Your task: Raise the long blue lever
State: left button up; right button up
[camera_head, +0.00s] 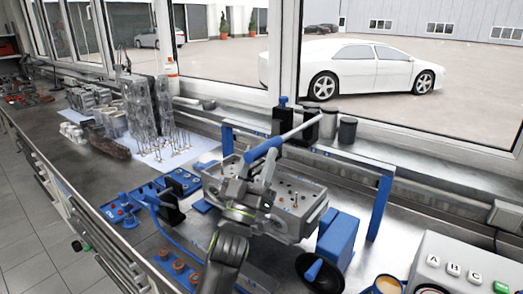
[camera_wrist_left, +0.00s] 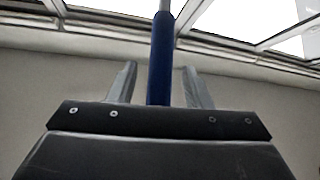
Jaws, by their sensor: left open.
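The long lever has a blue grip (camera_head: 263,149) and a grey rod that runs up and right to a black block (camera_head: 299,127) behind the engine part. My left gripper (camera_head: 258,167) is at the blue grip's near end, above the grey engine part (camera_head: 302,199). In the left wrist view the blue grip (camera_wrist_left: 162,50) stands between the two spread fingers, with a visible gap on each side. The left gripper is open. Its wrist hides part of the engine part. My right gripper is not in view.
A blue frame (camera_head: 383,205) stands around the engine part's back and right. A blue tray (camera_head: 125,212) lies left. A control box with lettered buttons (camera_head: 462,262) is at the right edge.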

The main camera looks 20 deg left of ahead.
pick_arm(q)
jog(key=shift+x, duration=1.05)
jog(key=shift+c, duration=0.4)
grip_shut()
